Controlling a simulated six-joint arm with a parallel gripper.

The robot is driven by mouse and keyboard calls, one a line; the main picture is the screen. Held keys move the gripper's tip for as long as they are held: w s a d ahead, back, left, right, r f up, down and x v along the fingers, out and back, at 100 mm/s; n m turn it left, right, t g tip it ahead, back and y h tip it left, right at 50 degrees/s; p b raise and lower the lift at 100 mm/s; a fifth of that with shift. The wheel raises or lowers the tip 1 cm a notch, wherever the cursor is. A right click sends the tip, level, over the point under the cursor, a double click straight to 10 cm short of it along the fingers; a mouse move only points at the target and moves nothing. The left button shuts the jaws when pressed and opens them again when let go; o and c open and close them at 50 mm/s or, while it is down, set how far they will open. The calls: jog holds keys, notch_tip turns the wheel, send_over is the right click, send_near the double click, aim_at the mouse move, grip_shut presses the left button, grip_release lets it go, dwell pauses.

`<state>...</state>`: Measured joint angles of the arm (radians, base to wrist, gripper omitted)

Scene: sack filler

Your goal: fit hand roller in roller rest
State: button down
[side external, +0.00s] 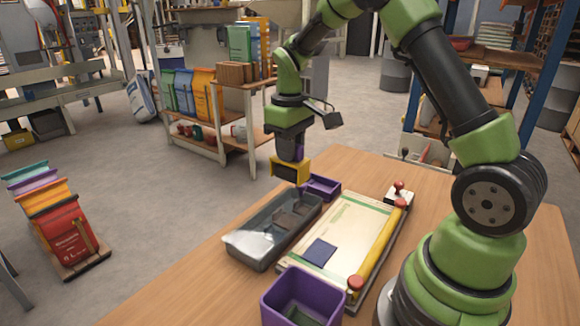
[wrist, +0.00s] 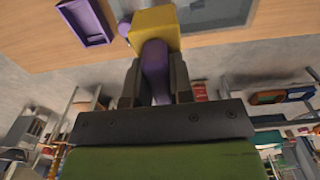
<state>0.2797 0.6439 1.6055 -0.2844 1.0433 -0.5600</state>
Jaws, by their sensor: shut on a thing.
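My gripper (side external: 289,148) is shut on the purple handle of the hand roller (side external: 291,168), whose yellow head hangs below the fingers. In the wrist view my gripper (wrist: 156,86) has a finger on each side of the purple handle, and the yellow head of the hand roller (wrist: 155,28) points away from the fingers. A small open purple tray, which looks like the roller rest (side external: 334,192), lies on the table just right of and below the roller. The wrist view shows this roller rest (wrist: 108,38) at upper left, apart from the roller. It appears empty.
A long grey tray (side external: 236,262) with dark pieces in it lies beneath the roller. A pale board (side external: 345,222) with a yellow bar (side external: 379,240) lies right of it. A deeper purple bin (side external: 337,296) stands in front. The table's left front area is bare.

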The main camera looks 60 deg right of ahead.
jog(key=d+f, duration=0.3)
jog(key=d, duration=1.2)
jog(key=shift+w+f, duration=0.2)
jog(key=shift+f, duration=2.15)
jog(key=shift+f, duration=0.15)
jog(key=shift+f, duration=1.3)
jog(key=c, duration=0.9)
grip_release()
